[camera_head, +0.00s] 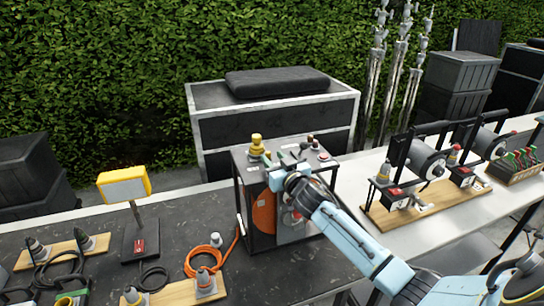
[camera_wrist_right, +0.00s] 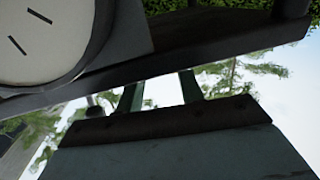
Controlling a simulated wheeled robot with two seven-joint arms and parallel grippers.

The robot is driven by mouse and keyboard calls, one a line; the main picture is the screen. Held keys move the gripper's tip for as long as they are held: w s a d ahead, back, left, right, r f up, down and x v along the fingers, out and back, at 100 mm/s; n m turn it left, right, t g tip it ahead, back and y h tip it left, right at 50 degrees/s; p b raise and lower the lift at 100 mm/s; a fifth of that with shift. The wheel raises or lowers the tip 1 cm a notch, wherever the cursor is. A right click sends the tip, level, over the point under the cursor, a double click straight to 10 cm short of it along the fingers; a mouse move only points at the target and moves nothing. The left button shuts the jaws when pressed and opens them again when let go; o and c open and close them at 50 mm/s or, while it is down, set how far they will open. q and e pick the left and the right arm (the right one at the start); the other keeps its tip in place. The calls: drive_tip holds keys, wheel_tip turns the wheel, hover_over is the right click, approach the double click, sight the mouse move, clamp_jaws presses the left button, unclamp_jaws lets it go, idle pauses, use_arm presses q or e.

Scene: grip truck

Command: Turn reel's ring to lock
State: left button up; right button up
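My right gripper (camera_head: 274,161) reaches in from the lower right to the top front of a dark framed unit (camera_head: 246,195) on the table. This unit holds an orange disc (camera_head: 264,212), and a yellow connector (camera_head: 256,146) stands on its top. In the right wrist view the two fingers (camera_wrist_right: 160,92) are apart, with only background between them. A pale round disc with dark slots (camera_wrist_right: 40,35) shows at upper left there, beside a dark bar. Two drum reels (camera_head: 426,162) (camera_head: 489,145) stand in black frames at the right. I cannot make out a locking ring. My left gripper is out of view.
A yellow lamp (camera_head: 124,186) on a stand, an orange cable coil (camera_head: 203,262) and grey connectors on wooden boards lie at the left. A large black case (camera_head: 220,130) stands behind the table. Dark tabletop (camera_head: 185,225) between the lamp and the framed unit is mostly clear.

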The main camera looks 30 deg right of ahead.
drive_tip(key=shift+w, duration=0.85)
clamp_jaws()
drive_tip(key=shift+f, duration=0.1)
